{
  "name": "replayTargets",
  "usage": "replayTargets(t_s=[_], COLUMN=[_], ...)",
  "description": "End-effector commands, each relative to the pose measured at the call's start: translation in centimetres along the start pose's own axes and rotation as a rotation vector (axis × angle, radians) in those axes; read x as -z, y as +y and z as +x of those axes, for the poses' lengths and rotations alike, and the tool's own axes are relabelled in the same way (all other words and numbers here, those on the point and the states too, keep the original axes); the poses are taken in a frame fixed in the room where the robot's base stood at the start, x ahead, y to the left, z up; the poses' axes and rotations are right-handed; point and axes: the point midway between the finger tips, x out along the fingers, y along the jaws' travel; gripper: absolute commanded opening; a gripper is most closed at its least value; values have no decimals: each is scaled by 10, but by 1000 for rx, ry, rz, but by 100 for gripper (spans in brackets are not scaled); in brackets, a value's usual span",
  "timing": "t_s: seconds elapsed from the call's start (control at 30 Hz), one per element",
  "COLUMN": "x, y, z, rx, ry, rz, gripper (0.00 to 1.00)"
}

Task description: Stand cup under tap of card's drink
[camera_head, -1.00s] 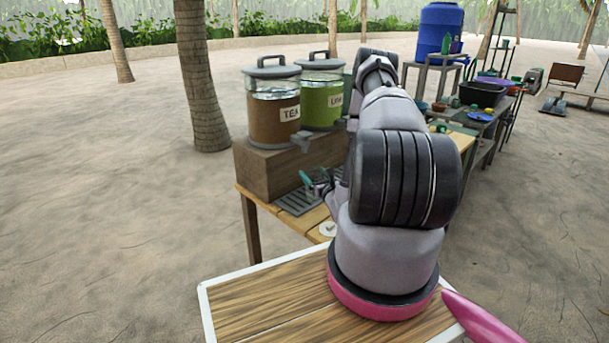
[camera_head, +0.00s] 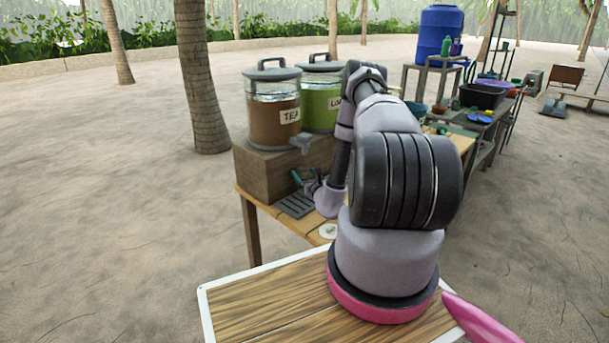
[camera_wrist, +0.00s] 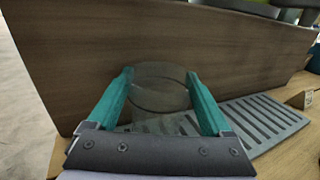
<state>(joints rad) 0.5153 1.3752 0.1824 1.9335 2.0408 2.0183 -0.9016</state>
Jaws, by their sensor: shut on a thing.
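My gripper (camera_wrist: 161,105) is shut on a clear cup (camera_wrist: 158,88), with one teal finger on each side of it. The cup looks upright, close to the wooden block (camera_wrist: 70,60) and over the left part of the grey slotted drip tray (camera_wrist: 262,120). I cannot tell whether it touches the tray. In the head view my gripper (camera_head: 304,182) is small, below the tea dispenser's tap (camera_head: 302,143), and the cup does not show clearly. The tea dispenser (camera_head: 272,115) is brown; the green dispenser (camera_head: 322,105) beside it has a label partly covered by my arm.
A small card-like piece (camera_wrist: 305,99) stands at the right edge of the wrist view, its marking unreadable. A white disc (camera_head: 327,231) lies on the table's front edge. A table with bowls and a black tub (camera_head: 482,95) stands behind right.

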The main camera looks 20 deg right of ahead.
Motion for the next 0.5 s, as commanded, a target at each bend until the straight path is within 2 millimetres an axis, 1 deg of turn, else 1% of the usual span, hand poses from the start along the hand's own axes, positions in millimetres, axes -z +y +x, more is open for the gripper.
replayTargets(t_s=[0.17,0.2,0.23,0.5], x=[3,3,3,1], y=[0,0,0,0], z=[0,0,0,0], rx=[0,0,0,0], ry=[0,0,0,0], rz=[0,0,0,-1], gripper=[0,92,100,100])
